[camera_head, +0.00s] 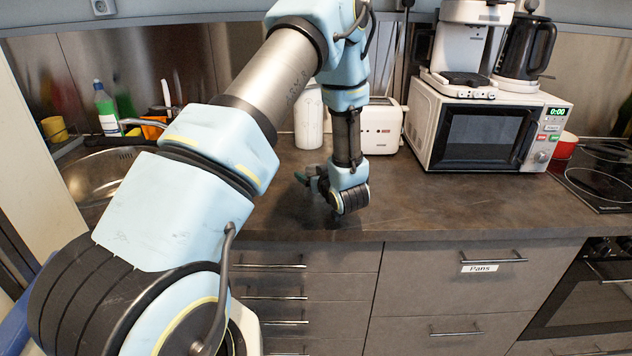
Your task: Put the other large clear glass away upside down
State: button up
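No large clear glass can be made out in the head view. My arm reaches over the worktop (440,205), and its wrist hangs low near the front edge. My gripper (308,180) shows only as a small dark shape left of the wrist, close above the worktop. Its fingers are too small and too covered to tell whether they are open or shut, or whether they hold anything.
A white toaster (380,128) and a white canister (309,118) stand behind the wrist. A microwave (487,130) carries a coffee machine (462,45) and a black kettle (525,48). A sink (100,175) lies left. The worktop before the microwave is clear.

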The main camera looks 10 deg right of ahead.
jog(key=c, duration=1.1)
jog(key=shift+r, duration=0.1)
